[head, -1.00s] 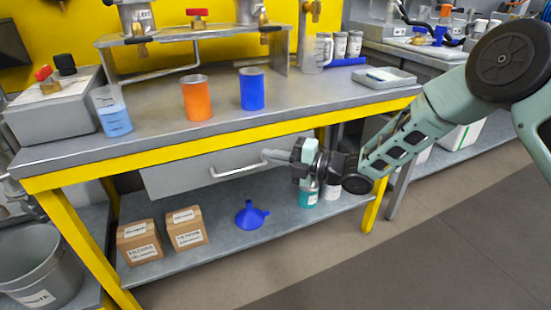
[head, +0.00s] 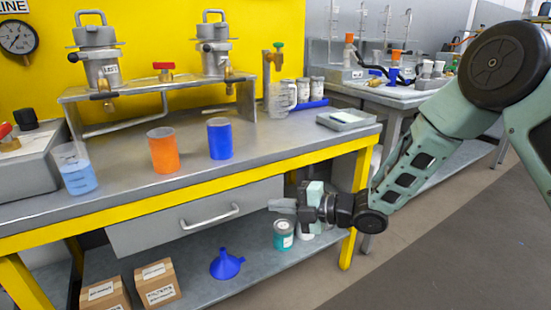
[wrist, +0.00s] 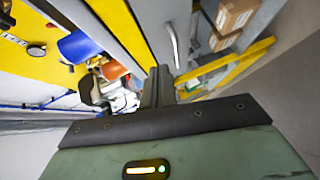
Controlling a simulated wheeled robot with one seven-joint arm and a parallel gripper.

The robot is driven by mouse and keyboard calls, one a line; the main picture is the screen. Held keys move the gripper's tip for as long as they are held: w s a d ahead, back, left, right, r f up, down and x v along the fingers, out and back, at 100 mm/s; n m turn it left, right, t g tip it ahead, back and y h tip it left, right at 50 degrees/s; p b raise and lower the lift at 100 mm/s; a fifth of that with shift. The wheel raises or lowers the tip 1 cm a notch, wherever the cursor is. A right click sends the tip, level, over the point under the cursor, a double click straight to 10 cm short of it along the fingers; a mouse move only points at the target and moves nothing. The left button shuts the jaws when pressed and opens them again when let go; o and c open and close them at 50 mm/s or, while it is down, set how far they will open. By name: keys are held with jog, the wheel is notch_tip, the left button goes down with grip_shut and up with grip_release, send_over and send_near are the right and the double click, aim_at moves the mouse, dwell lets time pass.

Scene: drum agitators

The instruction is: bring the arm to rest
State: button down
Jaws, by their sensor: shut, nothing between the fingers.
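My gripper (head: 283,205) is shut and empty. In the head view it hangs in front of the workbench (head: 320,152), to the right of the drawer handle (head: 210,216), pointing left. It looks apart from the handle. The drawer (head: 150,228) looks shut or nearly so; I cannot tell exactly. In the wrist view my gripper fingers (wrist: 157,88) are together, with the drawer handle (wrist: 171,46) beyond them. My arm reaches in from the right of the head view.
On the bench stand an orange cup (head: 163,150), a blue cup (head: 220,138), a beaker (head: 75,168) and a grey tray (head: 346,119). Two drums (head: 98,55) (head: 214,48) stand on a rack. The lower shelf holds boxes, a blue funnel (head: 226,264) and a teal-labelled jar (head: 284,235). The floor at right is clear.

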jog(key=s+d+r+m+g+h, duration=0.2)
jog(key=s+d+m+h, duration=0.3)
jog(key=s+m, duration=0.45)
jog(key=s+d+r+m+g+h, duration=0.15)
jog(key=s+d+m+h, duration=0.35)
jog(key=s, duration=0.8)
jog(key=s+d+r+m+g+h, duration=0.2)
jog(key=s+d+m+h, duration=0.25)
jog(key=s+m, duration=0.5)
notch_tip(320, 180, up, 26)
jog(key=s+n+p, duration=0.1)
jog(key=p, duration=2.5)
jog(key=shift+a, duration=0.35)
jog(key=shift+a, duration=0.1)
